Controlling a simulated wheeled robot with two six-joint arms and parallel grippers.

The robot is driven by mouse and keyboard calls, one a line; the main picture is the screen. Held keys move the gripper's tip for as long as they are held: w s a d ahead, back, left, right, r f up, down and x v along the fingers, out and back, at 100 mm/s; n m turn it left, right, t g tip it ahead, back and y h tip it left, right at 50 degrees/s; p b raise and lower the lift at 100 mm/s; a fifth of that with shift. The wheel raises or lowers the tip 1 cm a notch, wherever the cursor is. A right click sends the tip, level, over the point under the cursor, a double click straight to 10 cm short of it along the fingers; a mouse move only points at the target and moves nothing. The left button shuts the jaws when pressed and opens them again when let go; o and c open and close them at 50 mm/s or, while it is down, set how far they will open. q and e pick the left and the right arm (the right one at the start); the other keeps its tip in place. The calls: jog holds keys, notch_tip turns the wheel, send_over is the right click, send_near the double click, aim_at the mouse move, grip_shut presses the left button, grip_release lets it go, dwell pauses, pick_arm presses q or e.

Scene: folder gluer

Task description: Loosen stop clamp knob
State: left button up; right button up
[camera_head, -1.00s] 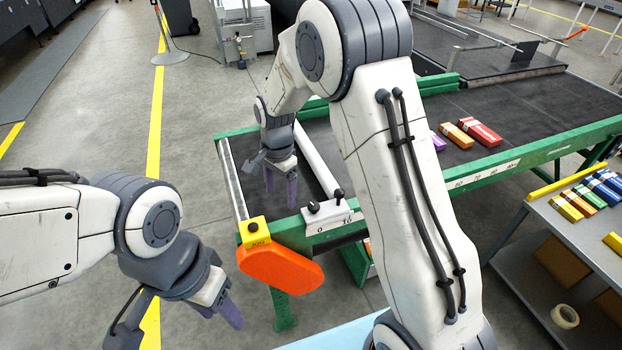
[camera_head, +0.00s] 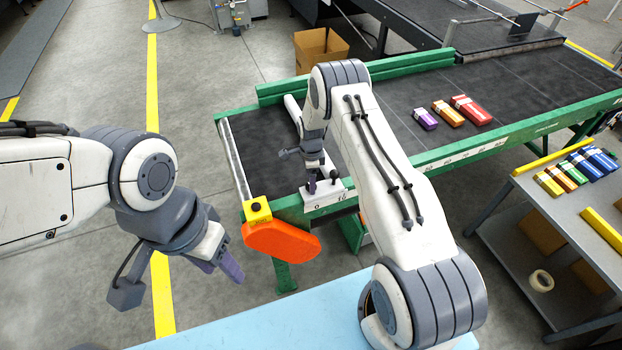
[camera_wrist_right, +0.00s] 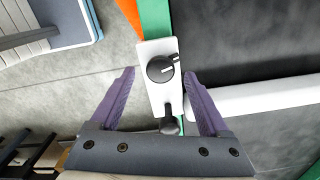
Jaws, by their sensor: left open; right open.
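The white clamp block (camera_head: 325,198) sits on the conveyor's green front rail, with scale marks beside it. In the head view the right gripper (camera_head: 322,182) is over the block and partly hides the knobs. My left gripper (camera_head: 222,268) is open and empty, left of the orange guard.
The white stop bar (camera_wrist_right: 255,96) runs from the block across the dark belt (camera_head: 385,110). An orange guard (camera_head: 280,240) and a yellow button box (camera_head: 257,208) are at the conveyor's near left corner. Several cartons lie on the belt and on the grey cart (camera_head: 565,215) at right.

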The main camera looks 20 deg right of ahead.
jog(key=shift+f, duration=1)
